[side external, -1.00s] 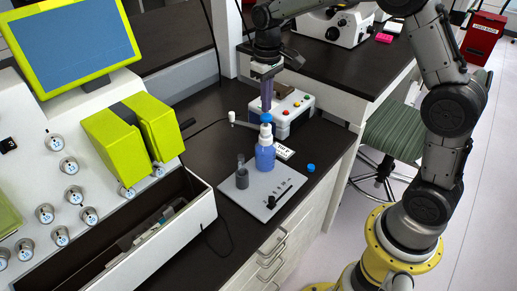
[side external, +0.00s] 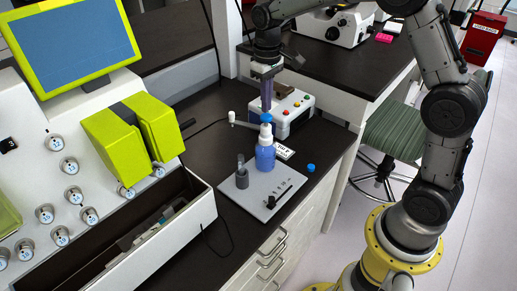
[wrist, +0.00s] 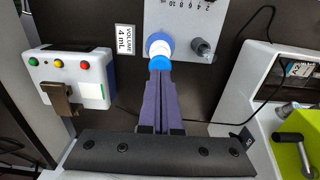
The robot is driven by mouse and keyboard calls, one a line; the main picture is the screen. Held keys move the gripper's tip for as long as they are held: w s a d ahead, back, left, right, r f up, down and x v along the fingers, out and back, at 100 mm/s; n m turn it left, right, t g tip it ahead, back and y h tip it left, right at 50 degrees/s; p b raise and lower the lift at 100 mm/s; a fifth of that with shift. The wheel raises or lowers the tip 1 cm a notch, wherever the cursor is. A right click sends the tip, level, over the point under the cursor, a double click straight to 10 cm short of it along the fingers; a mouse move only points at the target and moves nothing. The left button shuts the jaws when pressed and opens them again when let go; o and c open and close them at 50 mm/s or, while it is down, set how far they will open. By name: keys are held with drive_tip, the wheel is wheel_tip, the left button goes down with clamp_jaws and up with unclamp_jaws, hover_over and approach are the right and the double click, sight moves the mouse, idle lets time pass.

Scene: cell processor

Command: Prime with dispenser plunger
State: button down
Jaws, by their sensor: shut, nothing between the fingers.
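The blue dispenser bottle (side external: 265,157) stands upright on the grey plate (side external: 262,185). Its top has a white collar and a blue plunger cap (side external: 265,118), which also shows in the wrist view (wrist: 160,63). My gripper (side external: 266,108) has purple fingers pointing down, just above the plunger cap. In the wrist view my gripper's fingers (wrist: 160,75) are shut together with nothing between them. Their tips overlap the blue cap's edge. I cannot tell whether they touch it.
A grey cylinder (side external: 242,177) stands on the plate left of the bottle. A loose blue cap (side external: 311,168) lies to the right. A "volume 4 mL" card (wrist: 127,40) and a control box (side external: 292,113) with coloured buttons are close by. The cell processor (side external: 75,165) fills the left.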

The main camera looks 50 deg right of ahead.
sight(267, 116)
idle(0.3)
drive_tip(key=shift+f, duration=2.1)
drive_tip(key=shift+r, duration=2.1)
drive_tip(key=shift+r, duration=2.5)
